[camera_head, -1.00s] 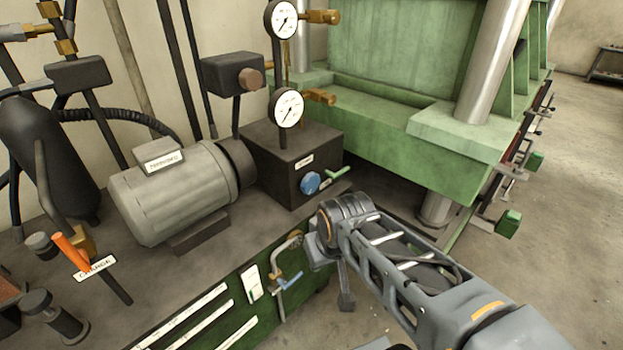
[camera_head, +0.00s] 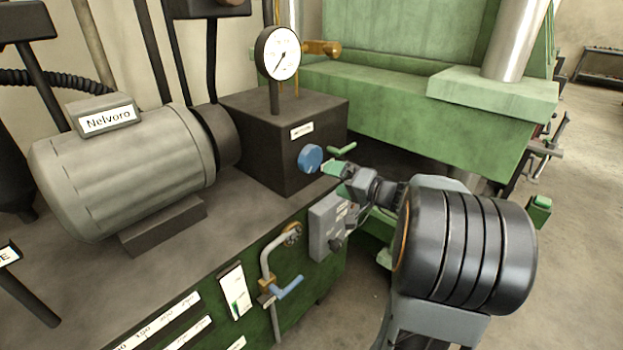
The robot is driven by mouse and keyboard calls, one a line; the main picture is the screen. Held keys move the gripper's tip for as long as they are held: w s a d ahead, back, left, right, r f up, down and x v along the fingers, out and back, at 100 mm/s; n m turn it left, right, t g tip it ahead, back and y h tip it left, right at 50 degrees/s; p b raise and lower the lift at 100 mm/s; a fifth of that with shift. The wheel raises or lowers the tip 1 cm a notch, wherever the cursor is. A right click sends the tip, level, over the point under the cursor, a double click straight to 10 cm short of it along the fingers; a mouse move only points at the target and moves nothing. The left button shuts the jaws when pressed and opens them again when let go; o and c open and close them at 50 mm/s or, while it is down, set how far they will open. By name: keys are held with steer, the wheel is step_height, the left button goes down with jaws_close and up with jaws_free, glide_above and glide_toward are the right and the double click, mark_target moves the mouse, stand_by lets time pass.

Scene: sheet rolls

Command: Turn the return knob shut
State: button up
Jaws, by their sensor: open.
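The blue round knob (camera_head: 311,158) sits on the front face of the dark block, below a small white label (camera_head: 301,131) that I cannot read clearly. A pale line marks the knob's face. My gripper (camera_head: 334,178) is open, just to the right of the knob and slightly lower, with its green-tipped fingers pointing toward it. I see no contact, though the exact gap is hard to judge. Nothing shows between the fingers.
A grey box (camera_head: 327,228) and a blue-handled pipe valve (camera_head: 287,287) are below. A gauge (camera_head: 278,53) stands on the block. The grey motor (camera_head: 125,165) is left; the green press (camera_head: 400,105) is behind.

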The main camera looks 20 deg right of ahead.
mark_target(314, 161)
steer(key=w, duration=0.4)
steer(key=w+a+t, duration=0.1)
steer(key=w, duration=0.3)
steer(key=w+a+t+h, duration=0.1)
steer(key=w, duration=0.4)
steer(key=shift+a+f+m+b, duration=0.1)
steer(key=shift+f+m+b, duration=0.2)
steer(key=shift+m+b, duration=0.1)
steer(key=shift+c, duration=0.4)
steer(key=c, duration=0.6)
